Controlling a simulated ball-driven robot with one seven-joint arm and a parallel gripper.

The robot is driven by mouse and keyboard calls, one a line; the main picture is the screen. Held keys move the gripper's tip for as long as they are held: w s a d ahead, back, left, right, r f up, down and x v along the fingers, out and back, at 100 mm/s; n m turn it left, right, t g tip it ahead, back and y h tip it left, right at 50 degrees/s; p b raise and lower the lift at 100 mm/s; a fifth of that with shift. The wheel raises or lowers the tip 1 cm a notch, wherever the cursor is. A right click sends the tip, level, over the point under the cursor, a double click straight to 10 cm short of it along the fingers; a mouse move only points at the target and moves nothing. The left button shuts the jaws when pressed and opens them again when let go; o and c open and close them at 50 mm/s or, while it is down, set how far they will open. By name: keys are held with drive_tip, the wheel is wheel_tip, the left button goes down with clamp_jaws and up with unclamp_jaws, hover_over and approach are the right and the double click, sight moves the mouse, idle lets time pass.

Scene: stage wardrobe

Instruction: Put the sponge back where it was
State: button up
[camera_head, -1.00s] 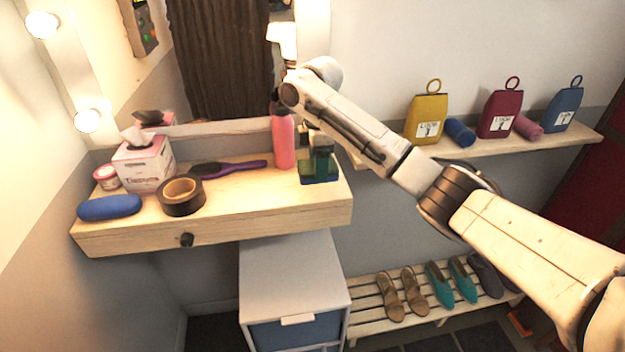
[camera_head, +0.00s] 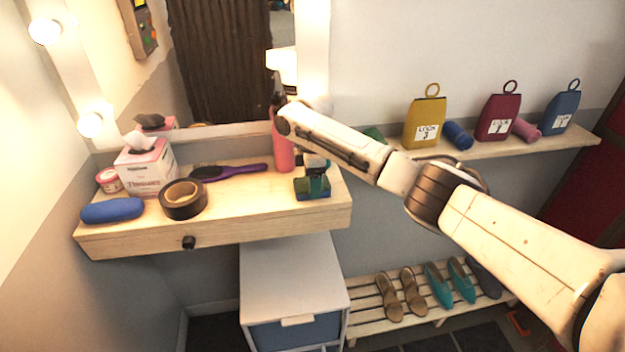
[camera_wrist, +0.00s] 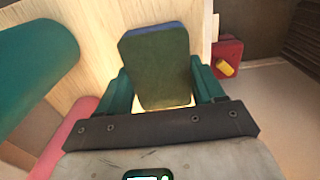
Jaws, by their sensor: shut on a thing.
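The sponge (camera_head: 312,188), a block with a dark green face and a blue layer, is at the right end of the wooden dressing shelf (camera_head: 235,222). My gripper (camera_head: 316,170) points down and is shut on it. In the wrist view the sponge (camera_wrist: 158,72) sits between the two teal fingers of my gripper (camera_wrist: 165,85). I cannot tell whether its underside touches the shelf top. The pink bottle (camera_head: 283,150) stands just left of and behind the gripper, partly hidden by my arm.
A tape roll (camera_head: 183,199), blue case (camera_head: 112,210), tissue box (camera_head: 147,165) and purple hairbrush (camera_head: 228,171) fill the shelf's left side. The wood between tape and sponge is clear. A wall shelf (camera_head: 490,147) with tagged bags is to the right. A white cabinet (camera_head: 290,270) stands below.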

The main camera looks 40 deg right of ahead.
drive_tip(key=o, duration=0.9)
drive_tip(key=shift+f, duration=0.1)
drive_tip(key=shift+o, duration=0.2)
wheel_tip(320, 180, up, 12)
drive_tip(key=b, duration=0.2)
drive_tip(key=a+f+t+y, duration=0.1)
drive_tip(key=a+f, duration=0.3)
drive_tip(key=a, duration=0.4)
drive_tip(key=a+f+y, duration=0.1)
drive_tip(key=a+f, duration=0.4)
drive_tip(key=a, duration=0.3)
drive_tip(key=s+a+f+m+t+y, duration=0.2)
drive_tip(key=s+a+f+m, duration=0.1)
drive_tip(key=s+a+f, duration=0.55)
drive_tip(key=s+a+f+m+h, duration=0.15)
drive_tip(key=s+f+m, duration=0.4)
drive_tip(key=s, duration=0.75)
drive_tip(key=s+d+f+m+g+h, duration=0.1)
drive_tip(key=s+d+f, duration=0.1)
drive_tip(key=s, duration=0.7)
drive_tip(key=s+d+f+m+g+h, duration=0.1)
drive_tip(key=s+d, duration=0.3)
drive_tip(key=s, duration=0.5)
drive_tip(key=shift+d+f+m+h, duration=0.2)
drive_tip(key=shift+f+m+h, duration=0.15)
drive_tip(key=shift+f+m, duration=0.4)
